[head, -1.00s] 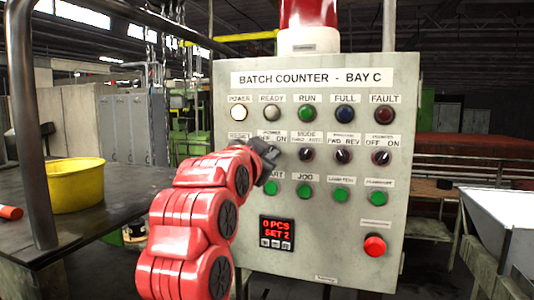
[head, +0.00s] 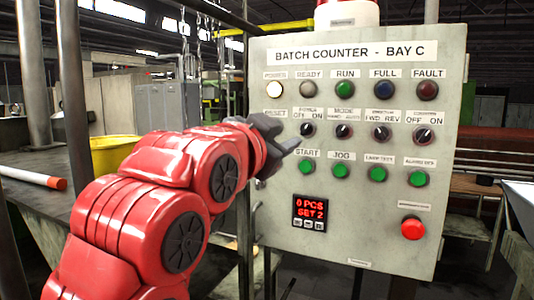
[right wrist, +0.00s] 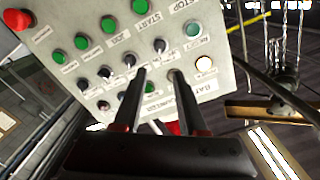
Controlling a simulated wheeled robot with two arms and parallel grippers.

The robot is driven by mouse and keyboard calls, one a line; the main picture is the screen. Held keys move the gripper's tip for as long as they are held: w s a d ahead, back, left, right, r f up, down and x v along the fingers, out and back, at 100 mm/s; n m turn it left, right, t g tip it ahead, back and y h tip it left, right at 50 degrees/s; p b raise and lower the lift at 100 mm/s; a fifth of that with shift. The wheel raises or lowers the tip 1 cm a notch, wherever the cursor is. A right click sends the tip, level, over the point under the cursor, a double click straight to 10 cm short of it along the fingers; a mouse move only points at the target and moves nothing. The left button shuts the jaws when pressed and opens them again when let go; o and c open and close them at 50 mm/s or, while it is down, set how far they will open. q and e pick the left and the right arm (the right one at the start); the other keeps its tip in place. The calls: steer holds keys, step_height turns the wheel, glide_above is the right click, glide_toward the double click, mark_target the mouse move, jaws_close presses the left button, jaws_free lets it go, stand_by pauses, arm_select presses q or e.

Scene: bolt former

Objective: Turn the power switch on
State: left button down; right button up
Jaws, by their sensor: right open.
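The power switch (head: 307,129) is a small dark rotary knob under the "POWER OFF ON" label, leftmost in the switch row on the grey control panel (head: 350,250). Its pointer is too small to read surely. My right gripper (head: 287,146) is in front of the panel, just left of and slightly below the switch in the head view. In the right wrist view the panel is upside down and the power switch (right wrist: 160,45) shows beyond the gap between the open, empty fingers (right wrist: 158,74). I cannot tell whether they touch anything. My left gripper is not in view.
The white power lamp (head: 275,89) is lit. The mode switch (head: 344,130) and green start button (head: 307,155) are close to the power switch. A red button (head: 412,228) is at lower right. A display (head: 309,212) reads "0 PCS SET 2". A yellow bucket (head: 115,152) stands at left.

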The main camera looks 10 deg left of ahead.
steer(key=v, duration=0.5)
steer(key=shift+s+b, duration=0.15)
steer(key=shift+b, duration=0.25)
